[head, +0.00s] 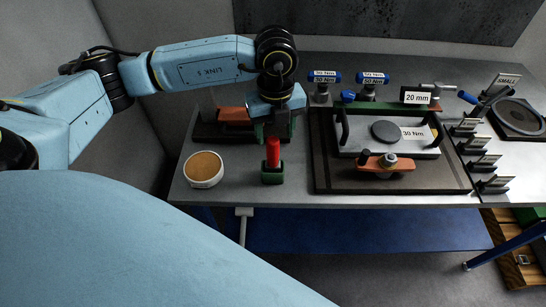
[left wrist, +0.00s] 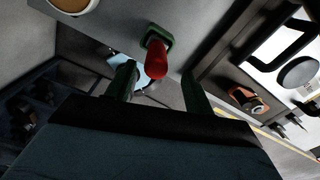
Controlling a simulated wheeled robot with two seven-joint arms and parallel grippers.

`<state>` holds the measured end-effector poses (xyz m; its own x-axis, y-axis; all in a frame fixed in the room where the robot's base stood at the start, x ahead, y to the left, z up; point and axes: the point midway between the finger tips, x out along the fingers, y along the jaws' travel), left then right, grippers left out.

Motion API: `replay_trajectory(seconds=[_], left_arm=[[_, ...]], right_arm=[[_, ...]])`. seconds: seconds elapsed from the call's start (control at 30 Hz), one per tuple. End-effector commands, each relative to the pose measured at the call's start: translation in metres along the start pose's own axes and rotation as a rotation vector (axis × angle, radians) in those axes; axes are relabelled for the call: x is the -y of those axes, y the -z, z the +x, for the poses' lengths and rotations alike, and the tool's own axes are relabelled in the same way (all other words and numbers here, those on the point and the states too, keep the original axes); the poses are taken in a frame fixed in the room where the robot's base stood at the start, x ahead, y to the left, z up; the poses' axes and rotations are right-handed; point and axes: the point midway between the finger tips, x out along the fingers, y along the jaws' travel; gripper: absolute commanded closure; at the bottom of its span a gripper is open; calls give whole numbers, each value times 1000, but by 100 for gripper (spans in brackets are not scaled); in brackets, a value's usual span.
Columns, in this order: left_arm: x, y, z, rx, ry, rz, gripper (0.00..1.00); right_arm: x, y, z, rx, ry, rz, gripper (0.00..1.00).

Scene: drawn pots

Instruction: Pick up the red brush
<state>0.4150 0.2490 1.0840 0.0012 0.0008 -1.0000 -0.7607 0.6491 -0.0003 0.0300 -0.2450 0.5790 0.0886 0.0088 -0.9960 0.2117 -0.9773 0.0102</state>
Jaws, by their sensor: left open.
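The red brush (head: 273,152) stands upright in a small green holder (head: 272,178) near the table's front edge. My left gripper (head: 276,128) is above it, pointing down, with its green fingers apart near the brush's top. In the left wrist view the red brush (left wrist: 156,62) rises from the green holder (left wrist: 153,36) between the two open fingers (left wrist: 158,78). I cannot tell whether either finger touches it. My right gripper is not in view.
A round tan-topped white container (head: 204,167) stands left of the holder. A dark tray (head: 330,180) with a metal plate and an orange-brown part is close on the right. An orange-brown block (head: 233,114) lies behind. Labelled tools and small stands fill the right side.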

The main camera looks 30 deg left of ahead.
Motion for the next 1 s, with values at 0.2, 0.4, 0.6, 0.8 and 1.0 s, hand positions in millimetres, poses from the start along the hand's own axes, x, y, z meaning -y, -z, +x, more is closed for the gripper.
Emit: replay_trajectory(seconds=[0.2,0.4,0.6,0.8,1.0], left_arm=[[-6,1,31,-2,-3,-2,47],[-5,1,47,-2,-1,0,47],[-5,1,47,-1,0,0,48],[-5,1,47,-1,0,0,74],[-5,0,46,-1,0,0,95]], right_arm=[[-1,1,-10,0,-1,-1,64],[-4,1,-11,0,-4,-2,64],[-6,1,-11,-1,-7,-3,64],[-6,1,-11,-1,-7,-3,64],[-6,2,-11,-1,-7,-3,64]])
